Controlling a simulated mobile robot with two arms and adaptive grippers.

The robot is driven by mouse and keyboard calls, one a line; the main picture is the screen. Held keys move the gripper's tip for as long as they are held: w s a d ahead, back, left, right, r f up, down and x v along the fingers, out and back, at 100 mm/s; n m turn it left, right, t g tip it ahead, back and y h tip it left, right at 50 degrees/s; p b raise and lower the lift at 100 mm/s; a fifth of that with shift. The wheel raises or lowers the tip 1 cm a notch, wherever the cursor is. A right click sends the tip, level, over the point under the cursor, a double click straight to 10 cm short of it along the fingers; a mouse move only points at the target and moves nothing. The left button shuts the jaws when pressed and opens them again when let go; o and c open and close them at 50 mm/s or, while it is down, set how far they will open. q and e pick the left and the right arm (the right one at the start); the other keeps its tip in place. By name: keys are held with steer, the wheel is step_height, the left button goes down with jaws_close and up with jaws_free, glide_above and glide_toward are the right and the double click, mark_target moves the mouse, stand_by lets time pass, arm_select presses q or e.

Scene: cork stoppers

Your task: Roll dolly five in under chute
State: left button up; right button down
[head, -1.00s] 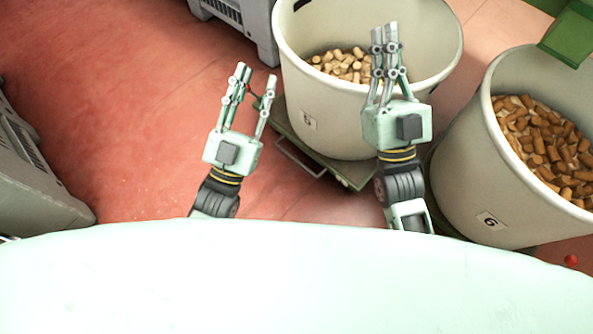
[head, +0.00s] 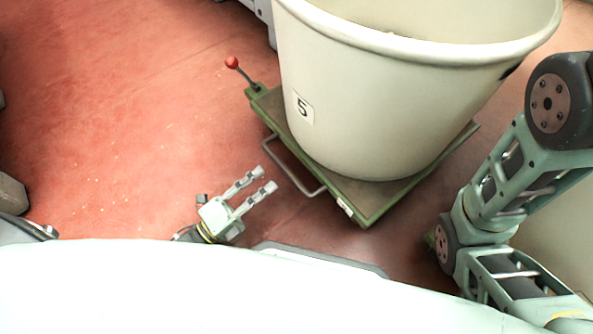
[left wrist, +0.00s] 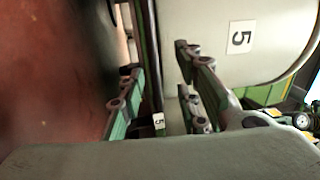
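Dolly five (head: 362,212) is a low green platform carrying a large cream bin (head: 400,110) with a "5" label. A grey bar handle (head: 290,168) sticks out of its near left side. A lever with a red knob (head: 231,62) rises at its left corner. My left gripper (head: 267,178) is open and empty, its fingertips just short of the handle. In the left wrist view, a small "5" tag (left wrist: 159,122) on the dolly shows between the spread fingers (left wrist: 160,95). My right arm is at the right of the head view; its gripper is not visible. No chute is visible now.
The red floor (head: 130,110) left of the dolly is open, with small pale crumbs. Part of a grey crate shows at the top edge (head: 262,10). Another pale surface (head: 560,235) stands behind my right arm.

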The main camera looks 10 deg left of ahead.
mark_target(285, 168)
arm_select(q)
steer(key=b+x, duration=0.1)
steer(key=x, duration=0.1)
steer(key=b+x, duration=0.1)
steer(key=x, duration=0.2)
steer(key=f+b+x, duration=0.1)
steer(key=x, duration=0.1)
steer(key=shift+w+d, duration=0.15)
steer(key=shift+w, duration=0.15)
steer(key=shift+r, duration=0.1)
jaws_close()
